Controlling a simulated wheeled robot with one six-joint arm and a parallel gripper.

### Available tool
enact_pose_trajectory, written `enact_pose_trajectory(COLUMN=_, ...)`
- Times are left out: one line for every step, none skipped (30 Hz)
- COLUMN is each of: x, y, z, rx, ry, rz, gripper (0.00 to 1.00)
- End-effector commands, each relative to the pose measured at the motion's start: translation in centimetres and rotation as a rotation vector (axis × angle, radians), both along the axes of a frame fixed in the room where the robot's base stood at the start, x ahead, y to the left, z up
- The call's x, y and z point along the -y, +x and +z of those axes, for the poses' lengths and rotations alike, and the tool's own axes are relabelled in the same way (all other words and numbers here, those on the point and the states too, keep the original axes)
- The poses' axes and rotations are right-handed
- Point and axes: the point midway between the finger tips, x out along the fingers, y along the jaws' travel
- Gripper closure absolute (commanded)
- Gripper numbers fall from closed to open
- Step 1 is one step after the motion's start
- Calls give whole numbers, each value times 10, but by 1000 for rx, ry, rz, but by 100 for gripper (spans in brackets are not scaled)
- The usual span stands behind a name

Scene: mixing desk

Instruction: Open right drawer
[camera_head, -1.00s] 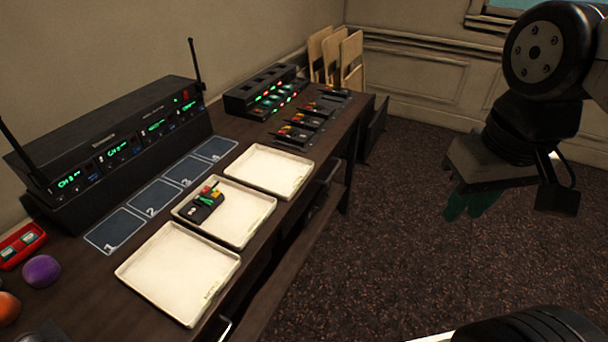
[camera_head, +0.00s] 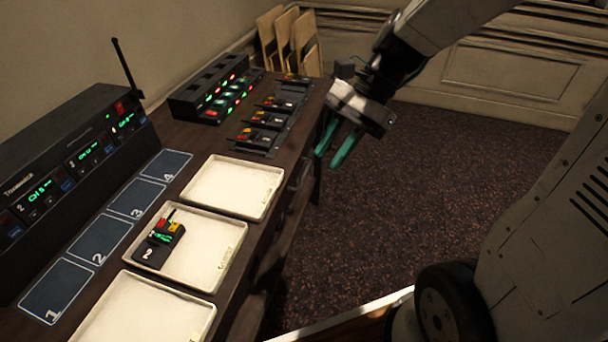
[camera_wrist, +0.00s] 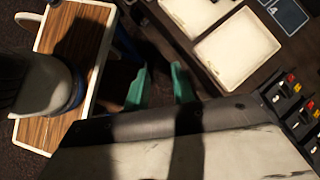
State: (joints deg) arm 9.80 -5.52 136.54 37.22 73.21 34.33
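The dark desk (camera_head: 277,205) runs along the left wall. Its front face below the trays is in shadow in the head view, and the right drawer's front is hard to make out. A dark shape that may be its handle (camera_head: 299,174) shows just under the front edge, by the far tray. My gripper (camera_head: 333,147) is beyond the desk's front edge, to the right of that shape and apart from it. Its two green fingers are spread with nothing between them. They also show apart in the wrist view (camera_wrist: 160,85), close to the dark desk side. No drawer is seen pulled out.
White trays (camera_head: 270,200) line the desk's front edge, and the middle one holds a black beltpack (camera_head: 158,246). A receiver unit (camera_head: 75,165), a charger (camera_head: 215,95) and several packs in a rack (camera_head: 262,130) stand behind. Folded wooden chairs (camera_head: 290,40) lean at the back. Carpet (camera_head: 400,220) is open to the right.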

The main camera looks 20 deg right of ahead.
Motion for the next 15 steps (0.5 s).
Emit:
enact_pose_trajectory(x=-1, y=17, z=-12, rx=-91, ry=49, rz=-103, gripper=75)
enact_pose_trajectory(x=-2, y=27, z=-18, rx=-141, ry=77, rz=-165, gripper=75)
enact_pose_trajectory(x=-2, y=40, z=-26, rx=-210, ry=115, rz=-247, gripper=75)
enact_pose_trajectory(x=-2, y=50, z=-33, rx=-262, ry=143, rz=-309, gripper=75)
enact_pose_trajectory(x=-2, y=60, z=-39, rx=-315, ry=172, rz=-371, gripper=75)
enact_pose_trajectory(x=-1, y=73, z=-49, rx=-387, ry=208, rz=-451, gripper=75)
enact_pose_trajectory(x=1, y=83, z=-57, rx=-442, ry=237, rz=-513, gripper=75)
enact_pose_trajectory(x=3, y=93, z=-66, rx=-497, ry=264, rz=-574, gripper=75)
enact_pose_trajectory(x=6, y=105, z=-78, rx=-571, ry=301, rz=-653, gripper=75)
enact_pose_trajectory(x=9, y=115, z=-88, rx=-628, ry=328, rz=-713, gripper=75)
enact_pose_trajectory(x=12, y=124, z=-98, rx=-685, ry=355, rz=-773, gripper=75)
enact_pose_trajectory(x=17, y=136, z=-112, rx=-761, ry=393, rz=-851, gripper=75)
enact_pose_trajectory(x=22, y=145, z=-123, rx=-819, ry=422, rz=-909, gripper=75)
enact_pose_trajectory(x=26, y=152, z=-135, rx=-878, ry=449, rz=-966, gripper=75)
enact_pose_trajectory(x=32, y=163, z=-151, rx=-957, ry=489, rz=-1042, gripper=75)
